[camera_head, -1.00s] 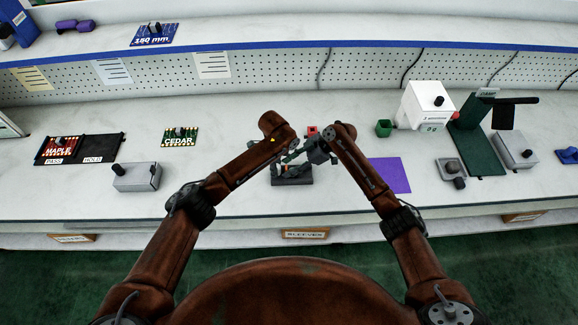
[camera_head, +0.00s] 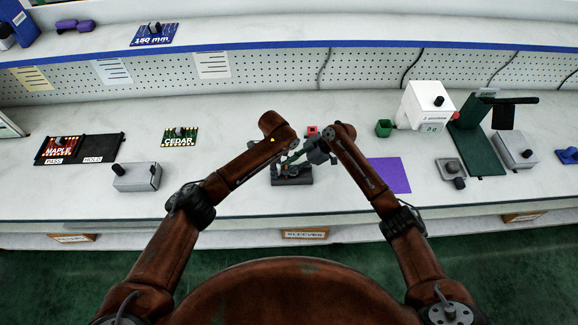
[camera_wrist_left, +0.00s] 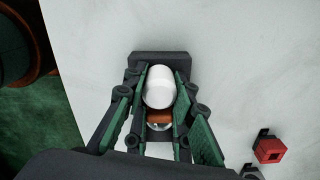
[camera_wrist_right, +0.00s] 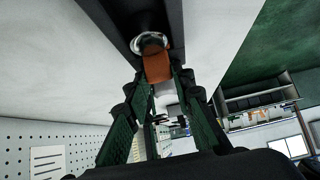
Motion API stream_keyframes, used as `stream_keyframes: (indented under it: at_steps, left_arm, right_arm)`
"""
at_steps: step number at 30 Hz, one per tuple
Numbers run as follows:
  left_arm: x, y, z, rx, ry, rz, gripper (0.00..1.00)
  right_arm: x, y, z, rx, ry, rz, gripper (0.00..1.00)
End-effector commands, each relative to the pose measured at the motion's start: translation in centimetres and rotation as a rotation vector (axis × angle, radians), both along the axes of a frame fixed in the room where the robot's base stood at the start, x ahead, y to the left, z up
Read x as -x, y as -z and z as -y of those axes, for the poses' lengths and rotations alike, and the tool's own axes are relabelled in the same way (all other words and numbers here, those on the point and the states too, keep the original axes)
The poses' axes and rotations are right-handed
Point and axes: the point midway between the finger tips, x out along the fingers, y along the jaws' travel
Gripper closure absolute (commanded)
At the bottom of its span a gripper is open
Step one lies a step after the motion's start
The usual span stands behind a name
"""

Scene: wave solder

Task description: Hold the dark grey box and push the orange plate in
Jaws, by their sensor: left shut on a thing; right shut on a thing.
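The dark grey box (camera_head: 293,180) is on the bench below my grippers in the head view. It also shows beyond the fingertips in the left wrist view (camera_wrist_left: 160,59). My left gripper (camera_wrist_left: 161,73) is shut at it from above, with a white cylinder (camera_wrist_left: 158,88) between the fingers. The orange plate (camera_wrist_left: 158,117) shows below the cylinder; it also shows at the fingertips in the right wrist view (camera_wrist_right: 157,68). My right gripper (camera_wrist_right: 160,84) is shut on the plate, under a dark part with a metal ring. The exact contacts are partly hidden.
A red block (camera_head: 312,131) is just behind the grippers, and a purple mat (camera_head: 389,175) lies to the right. A green cup (camera_head: 384,128), white machine (camera_head: 422,108) and green stand (camera_head: 477,145) stand farther right. A grey box with a knob (camera_head: 136,178) is left.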

Motion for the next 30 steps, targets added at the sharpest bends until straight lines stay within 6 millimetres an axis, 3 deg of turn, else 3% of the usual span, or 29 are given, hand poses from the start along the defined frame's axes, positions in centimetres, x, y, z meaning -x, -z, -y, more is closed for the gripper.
stream_keyframes:
  at_steps: [9,19,27,28,30]
  left_arm:
    - [0.1,0.2,-0.3,-0.004,-0.003,-0.003,1.0]
    - [0.1,0.3,-0.3,-0.005,-0.004,-0.004,1.0]
    - [0.1,0.3,-0.3,-0.005,-0.004,-0.004,1.0]
    - [0.1,0.3,-0.3,-0.005,-0.004,-0.004,1.0]
    - [0.1,0.3,-0.3,-0.005,-0.004,-0.004,1.0]
  right_arm:
    - [0.0,0.0,0.2,0.001,0.001,-0.001,1.0]
    - [0.0,0.1,5.2,0.002,0.001,-0.001,1.0]
    - [0.0,0.0,5.3,0.001,0.001,-0.001,1.0]
    - [0.0,0.0,5.3,0.001,0.001,-0.001,0.76]
    - [0.0,0.0,5.3,0.001,0.001,-0.001,0.72]
